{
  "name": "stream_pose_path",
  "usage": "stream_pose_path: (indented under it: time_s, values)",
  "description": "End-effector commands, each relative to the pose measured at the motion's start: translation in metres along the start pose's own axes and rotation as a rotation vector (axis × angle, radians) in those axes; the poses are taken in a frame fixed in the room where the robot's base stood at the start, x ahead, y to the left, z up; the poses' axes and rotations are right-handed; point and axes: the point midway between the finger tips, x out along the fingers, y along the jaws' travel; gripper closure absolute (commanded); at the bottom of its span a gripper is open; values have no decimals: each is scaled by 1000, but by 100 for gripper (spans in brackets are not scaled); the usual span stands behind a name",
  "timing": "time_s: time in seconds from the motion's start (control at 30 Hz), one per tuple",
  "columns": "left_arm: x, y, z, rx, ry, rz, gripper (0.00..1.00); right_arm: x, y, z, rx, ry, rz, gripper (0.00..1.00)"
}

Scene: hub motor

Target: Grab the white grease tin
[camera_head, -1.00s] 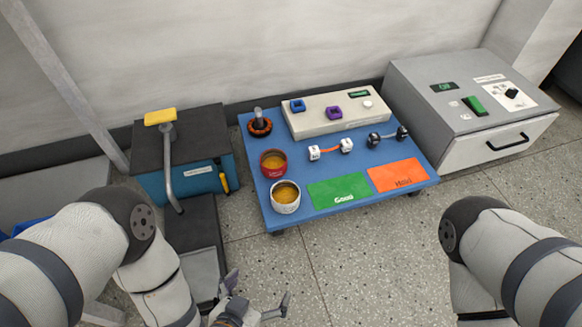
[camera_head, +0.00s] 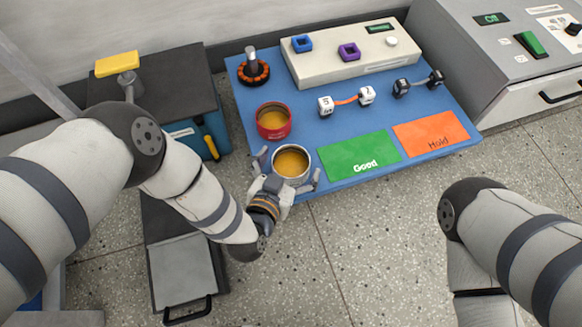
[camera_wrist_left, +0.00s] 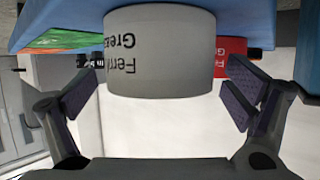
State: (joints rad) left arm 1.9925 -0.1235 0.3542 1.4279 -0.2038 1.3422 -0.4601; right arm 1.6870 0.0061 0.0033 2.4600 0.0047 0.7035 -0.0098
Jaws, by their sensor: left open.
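The white grease tin (camera_head: 292,163), open with amber grease inside, stands upright near the front left edge of the blue table. My left gripper (camera_head: 288,172) is open, with its fingers on either side of the tin. In the left wrist view the white tin (camera_wrist_left: 160,55) with its dark lettering appears upside down between the spread fingers (camera_wrist_left: 160,95). Gaps show between both finger pads and the tin there. My right arm shows at the right of the head view, but its gripper is out of the frame.
A red tin (camera_head: 273,121) stands just behind the white one. The green Good mat (camera_head: 345,150) and orange Hold mat (camera_head: 430,136) lie to the right. A motor part (camera_head: 252,68), two dumbbell-like pieces and a pale test box (camera_head: 350,62) stand farther back.

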Motion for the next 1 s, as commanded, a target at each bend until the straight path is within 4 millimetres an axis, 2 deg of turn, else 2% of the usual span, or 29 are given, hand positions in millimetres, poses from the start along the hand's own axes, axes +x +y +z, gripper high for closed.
stream_pose_path:
  time_s: [0.07, 0.27, 0.37, 0.53, 0.83, 1.0]
  values:
    - [8, 0, 1, 0, 0, 0, 4, 3, 0, -4, -1, -3, -1, 60]
    - [9, 1, -1, 0, 0, 1, 4, 2, -1, -2, -1, -3, -1, 60]
    - [9, 1, -1, 0, 0, 1, 22, 2, -1, -2, -1, -2, -1, 60]
    - [9, 1, -1, 0, 0, 1, 60, 2, -1, -3, -1, -2, -1, 60]
    - [8, 1, -2, 0, 0, 1, 60, 1, -1, -2, -2, -1, -1, 60]
    - [-1, 0, -25, 1, 4, 1, 60, -5, 0, 6, 1, 8, 0, 60]
